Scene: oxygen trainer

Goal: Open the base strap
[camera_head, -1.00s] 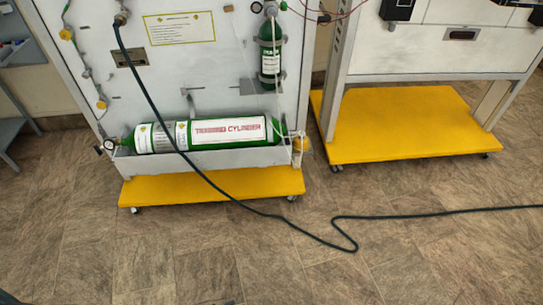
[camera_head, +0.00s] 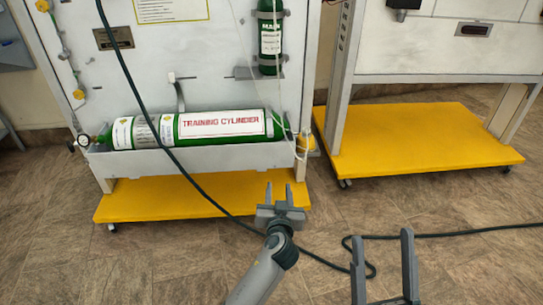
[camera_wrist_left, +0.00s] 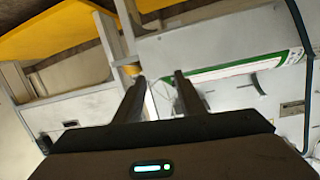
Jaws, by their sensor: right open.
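The green training cylinder (camera_head: 205,128) lies in a grey trough (camera_head: 200,158) low on the white panel. A grey strap-like piece (camera_head: 179,96) stands up from the panel behind the cylinder; I cannot tell whether it is the base strap. My left gripper (camera_head: 280,192) is open and empty, in front of the yellow base at the cylinder's right end, apart from the cylinder. In the left wrist view its fingers (camera_wrist_left: 158,92) are apart, with the cylinder (camera_wrist_left: 255,65) beyond them. My right gripper (camera_head: 383,252) is open and empty at the lower right, over the floor.
A dark hose (camera_head: 150,105) hangs across the cylinder and runs along the floor. The yellow base (camera_head: 170,197) stands on casters. A smaller green cylinder (camera_head: 270,40) is mounted upright above. Another stand with a yellow base (camera_head: 420,135) is at the right.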

